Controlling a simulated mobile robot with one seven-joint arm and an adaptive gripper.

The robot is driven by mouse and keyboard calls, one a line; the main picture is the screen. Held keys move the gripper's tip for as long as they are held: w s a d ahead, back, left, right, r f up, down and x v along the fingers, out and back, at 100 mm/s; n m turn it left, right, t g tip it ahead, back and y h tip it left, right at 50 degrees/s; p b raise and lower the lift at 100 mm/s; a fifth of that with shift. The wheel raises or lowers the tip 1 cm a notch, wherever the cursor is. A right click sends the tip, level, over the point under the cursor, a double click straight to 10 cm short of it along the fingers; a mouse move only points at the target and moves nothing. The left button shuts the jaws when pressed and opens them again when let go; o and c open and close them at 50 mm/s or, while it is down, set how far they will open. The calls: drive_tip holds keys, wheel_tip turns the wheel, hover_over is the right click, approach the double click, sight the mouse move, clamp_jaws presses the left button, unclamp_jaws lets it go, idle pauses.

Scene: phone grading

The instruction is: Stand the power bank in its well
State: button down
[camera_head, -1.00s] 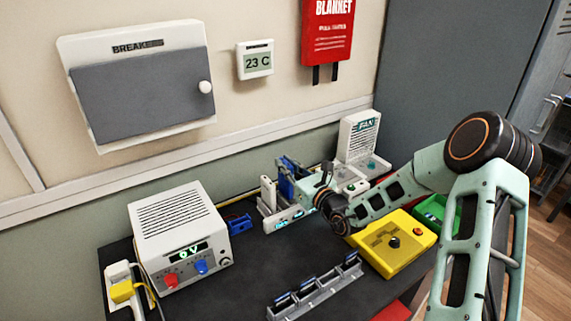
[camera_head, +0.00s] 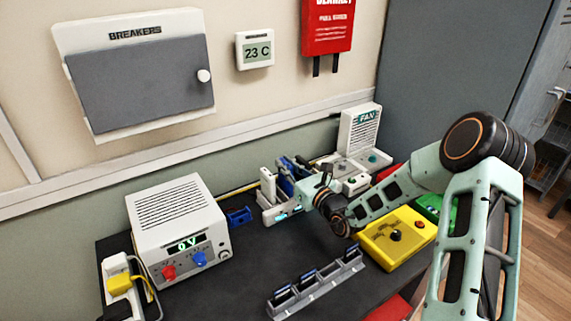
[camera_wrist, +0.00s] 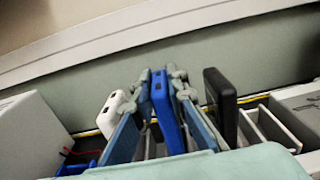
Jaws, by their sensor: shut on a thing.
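A blue power bank (camera_wrist: 167,112) with ports on its top end stands between the two fingers of my gripper (camera_wrist: 163,88) in the wrist view. The fingers are shut on its sides. In the head view my gripper (camera_head: 299,180) is at the white rack (camera_head: 281,213) at the back of the bench, and blue shows between its fingers. The lower end of the power bank is hidden, so I cannot tell whether it is inside a well. A white device (camera_wrist: 112,114) stands to its left and a black slab (camera_wrist: 220,103) to its right.
Empty slots (camera_wrist: 266,132) show right of the black slab. A white power supply (camera_head: 178,231) stands left, a yellow box (camera_head: 397,238) right, and a grey rack with dark slabs (camera_head: 316,284) in front. The dark bench between them is mostly clear.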

drive_tip(key=shift+f, duration=0.55)
idle(0.4)
drive_tip(key=c, duration=1.8)
unclamp_jaws()
drive_tip(key=shift+c, duration=0.2)
drive_tip(key=shift+f, duration=0.1)
drive_tip(key=shift+s+d, duration=0.1)
